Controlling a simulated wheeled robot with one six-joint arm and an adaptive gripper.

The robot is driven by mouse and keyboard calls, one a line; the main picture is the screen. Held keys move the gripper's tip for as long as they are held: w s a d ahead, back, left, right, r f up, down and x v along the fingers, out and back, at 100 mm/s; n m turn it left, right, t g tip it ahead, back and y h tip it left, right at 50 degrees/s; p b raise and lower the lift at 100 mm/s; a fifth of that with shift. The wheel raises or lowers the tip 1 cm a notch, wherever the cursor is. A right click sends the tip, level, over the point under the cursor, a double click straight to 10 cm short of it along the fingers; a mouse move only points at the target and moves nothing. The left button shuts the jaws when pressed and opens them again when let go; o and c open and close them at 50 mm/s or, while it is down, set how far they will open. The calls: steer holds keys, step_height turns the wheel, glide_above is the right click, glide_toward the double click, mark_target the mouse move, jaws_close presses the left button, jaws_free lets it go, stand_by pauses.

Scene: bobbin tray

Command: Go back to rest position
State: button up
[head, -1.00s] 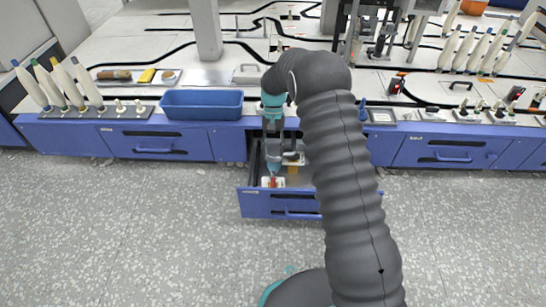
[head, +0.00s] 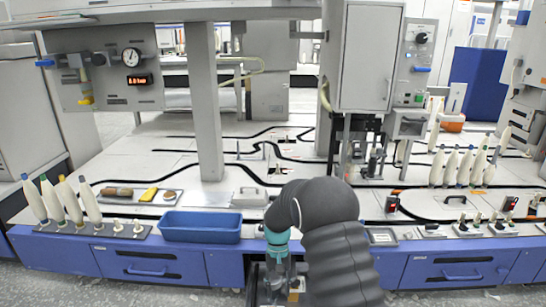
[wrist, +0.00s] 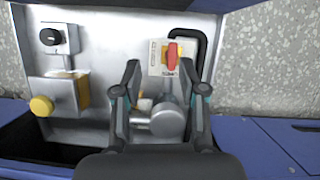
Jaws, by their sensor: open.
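My gripper (wrist: 161,72) is open in the wrist view, with its two dark fingers apart and nothing visibly held between them. It points down over the open drawer (wrist: 110,35), whose light inside shows. A red switch handle on a white plate (wrist: 172,56) lies just beyond the fingertips. A grey metal round part (wrist: 168,120) shows between the fingers. In the head view my arm reaches down to the drawer at the bottom edge, and the fingers are cut off or hidden there.
A box with a yellow knob (wrist: 41,106) and a black knob (wrist: 49,37) sit in the drawer's left side. On the bench are a blue tray (head: 200,227), several white bobbins (head: 58,203) and a grey post (head: 206,110). Speckled floor shows beside the drawer.

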steer(key=s+d+r+t+p, duration=0.2)
steer(key=s+d+r+t, duration=0.1)
steer(key=s+r, duration=0.6)
steer(key=s+d+r+t+p, duration=0.3)
steer(key=s+d+r, duration=0.3)
steer(key=s+r, duration=0.4)
steer(key=s+d+r+m+t+p, duration=0.1)
steer(key=s+d+r+t+p, duration=0.2)
steer(key=s+r, duration=0.6)
steer(key=shift+s+d+r+t, duration=0.4)
steer(key=shift+d+r, duration=0.65)
steer(key=shift+r, duration=4)
